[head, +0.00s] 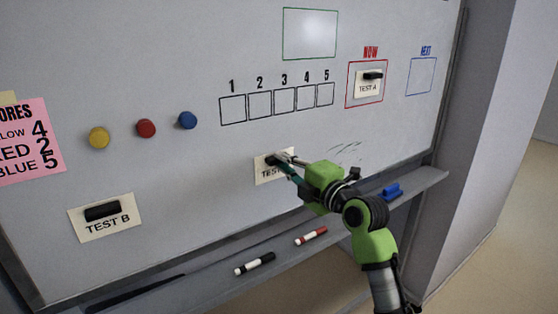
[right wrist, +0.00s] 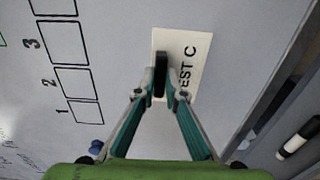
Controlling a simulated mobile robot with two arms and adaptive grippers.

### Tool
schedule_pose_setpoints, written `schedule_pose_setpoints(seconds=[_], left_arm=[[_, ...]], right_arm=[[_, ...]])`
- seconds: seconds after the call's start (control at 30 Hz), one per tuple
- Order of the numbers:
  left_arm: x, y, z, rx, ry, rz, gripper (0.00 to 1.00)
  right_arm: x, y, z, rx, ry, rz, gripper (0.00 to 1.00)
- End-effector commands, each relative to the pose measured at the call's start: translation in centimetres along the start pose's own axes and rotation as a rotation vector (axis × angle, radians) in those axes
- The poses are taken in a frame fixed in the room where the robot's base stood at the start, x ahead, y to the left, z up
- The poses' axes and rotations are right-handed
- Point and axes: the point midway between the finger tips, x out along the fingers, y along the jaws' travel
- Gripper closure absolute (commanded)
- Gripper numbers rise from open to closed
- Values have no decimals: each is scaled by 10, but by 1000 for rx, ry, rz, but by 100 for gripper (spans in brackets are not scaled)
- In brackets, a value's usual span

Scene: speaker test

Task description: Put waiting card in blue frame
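The white TEST C card (head: 262,180) is on the whiteboard below the number boxes, with a black handle on it. Its lettering shows in the right wrist view (right wrist: 187,85). My right gripper (head: 277,160) is at this card. In the right wrist view its fingers (right wrist: 154,93) are apart, around the near end of the black handle (right wrist: 160,72), with a gap on the left side. The TEST B card (head: 125,222) is at lower left. The TEST A card (head: 367,91) is in the red NOW frame (head: 348,95). The blue NEXT frame (head: 421,76) is empty. My left gripper is not in view.
Yellow (head: 99,138), red (head: 146,128) and blue (head: 188,120) magnets are left of the number boxes. A pink score note (head: 25,145) is at the left edge. The tray below holds a black marker (head: 254,264), a red marker (head: 311,236) and a blue item (head: 391,192).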

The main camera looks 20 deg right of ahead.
Motion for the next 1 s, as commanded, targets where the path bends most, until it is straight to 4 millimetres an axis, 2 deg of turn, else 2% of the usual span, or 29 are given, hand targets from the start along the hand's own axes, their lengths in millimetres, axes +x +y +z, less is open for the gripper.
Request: schedule_pose_setpoints(seconds=[0.47,1.0], left_arm=[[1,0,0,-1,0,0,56],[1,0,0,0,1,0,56]], right_arm=[[0,1,0,1,0,0,100],[-16,0,0,0,0,-1,100]])
